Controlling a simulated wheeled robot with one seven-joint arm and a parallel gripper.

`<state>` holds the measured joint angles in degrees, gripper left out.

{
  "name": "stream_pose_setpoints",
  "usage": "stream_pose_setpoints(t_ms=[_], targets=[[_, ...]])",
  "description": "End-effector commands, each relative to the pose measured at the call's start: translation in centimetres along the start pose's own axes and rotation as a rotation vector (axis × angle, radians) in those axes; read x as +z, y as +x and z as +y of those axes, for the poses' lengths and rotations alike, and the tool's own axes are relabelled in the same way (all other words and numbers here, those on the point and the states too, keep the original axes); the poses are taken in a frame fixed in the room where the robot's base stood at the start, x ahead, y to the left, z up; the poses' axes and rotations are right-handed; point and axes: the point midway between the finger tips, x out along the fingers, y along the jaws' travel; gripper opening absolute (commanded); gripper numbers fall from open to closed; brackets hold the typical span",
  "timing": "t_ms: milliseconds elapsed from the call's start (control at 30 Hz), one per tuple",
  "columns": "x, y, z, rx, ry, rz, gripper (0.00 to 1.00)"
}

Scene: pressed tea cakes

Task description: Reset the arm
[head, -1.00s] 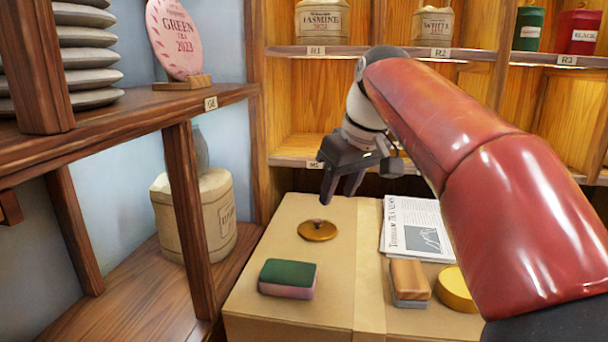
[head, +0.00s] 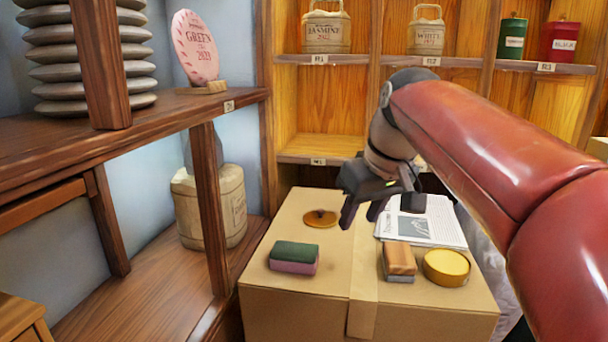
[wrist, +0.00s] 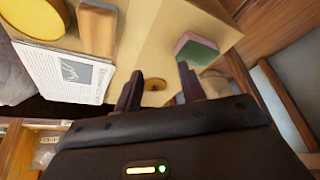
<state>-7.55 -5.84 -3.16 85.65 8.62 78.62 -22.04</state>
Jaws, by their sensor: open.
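My gripper (head: 362,212) is open and empty, held above the cardboard box (head: 300,308) with its fingers pointing down. In the head view it is just right of the round brown lid (head: 320,218) and left of the newspaper (head: 448,222). My red arm reaches in from the right and hides part of the shelf.
On the box are a green and pink sponge (head: 294,258), a wooden-backed brush (head: 399,260) and a yellow round tin (head: 446,267). Shelves with a jasmine bag (head: 326,32) and canisters (head: 511,38) stand behind. A wooden rack (head: 190,112) with stacked discs (head: 92,60) is at the left.

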Motion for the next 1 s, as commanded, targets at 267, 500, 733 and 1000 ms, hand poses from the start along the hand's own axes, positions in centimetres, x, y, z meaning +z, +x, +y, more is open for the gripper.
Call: stream_pose_setpoints(t_ms=[267, 500, 733, 1000], targets=[[6.7, -0.7, -0.5, 0.061, 0.141, 0.021, 0.40], [16.8, 1.3, -1.9, 0.151, 0.315, 0.060, 0.40], [22.5, 4.0, -2.8, 0.199, 0.401, 0.083, 0.40], [23.3, 4.6, -2.9, 0.205, 0.414, 0.085, 0.40]])
